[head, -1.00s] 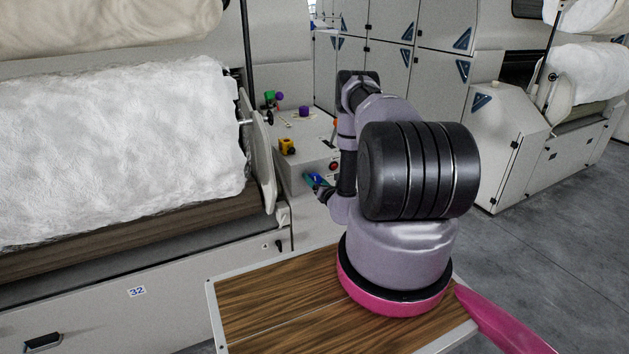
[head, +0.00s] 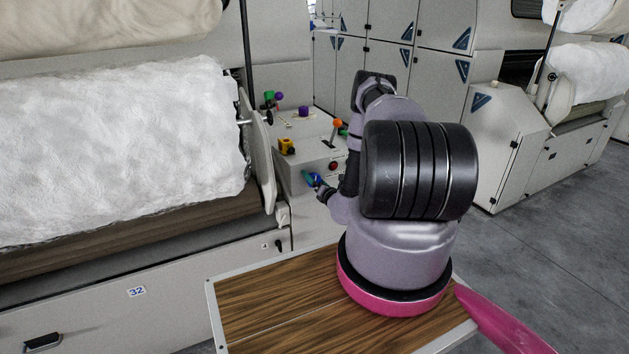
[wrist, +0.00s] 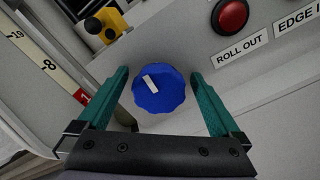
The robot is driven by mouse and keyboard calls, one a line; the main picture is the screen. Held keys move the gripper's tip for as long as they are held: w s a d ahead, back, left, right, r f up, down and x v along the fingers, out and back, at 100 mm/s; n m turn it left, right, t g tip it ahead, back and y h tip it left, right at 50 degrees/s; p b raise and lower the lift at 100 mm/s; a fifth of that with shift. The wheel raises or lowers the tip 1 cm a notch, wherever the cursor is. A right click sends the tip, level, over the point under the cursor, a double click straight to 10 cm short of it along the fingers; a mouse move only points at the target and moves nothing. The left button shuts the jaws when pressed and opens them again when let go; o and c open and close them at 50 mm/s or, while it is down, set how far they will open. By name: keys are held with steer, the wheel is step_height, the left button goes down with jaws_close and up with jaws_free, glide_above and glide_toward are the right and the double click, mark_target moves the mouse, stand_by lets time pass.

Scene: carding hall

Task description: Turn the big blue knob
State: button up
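The big blue knob (wrist: 160,92) is on the front face of the grey control box; its white mark is tilted in the wrist view. My gripper (wrist: 161,85) is open, with one green finger on each side of the knob. A gap shows between each finger and the knob's rim. In the head view the knob (head: 316,179) is small and partly covered by my gripper (head: 313,182), which is at the box front. Whether the fingers reach the knob's depth is hard to tell.
A red button (wrist: 230,16) with a "ROLL OUT" label (wrist: 241,50) is right of the knob. A yellow block with a black knob (head: 287,146) and an orange-topped lever (head: 337,124) stand on the box. A large white fibre roll (head: 120,150) is left of it.

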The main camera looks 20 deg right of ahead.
steer(key=s, duration=1)
steer(key=shift+s+d, duration=0.15)
steer(key=shift+s, duration=0.25)
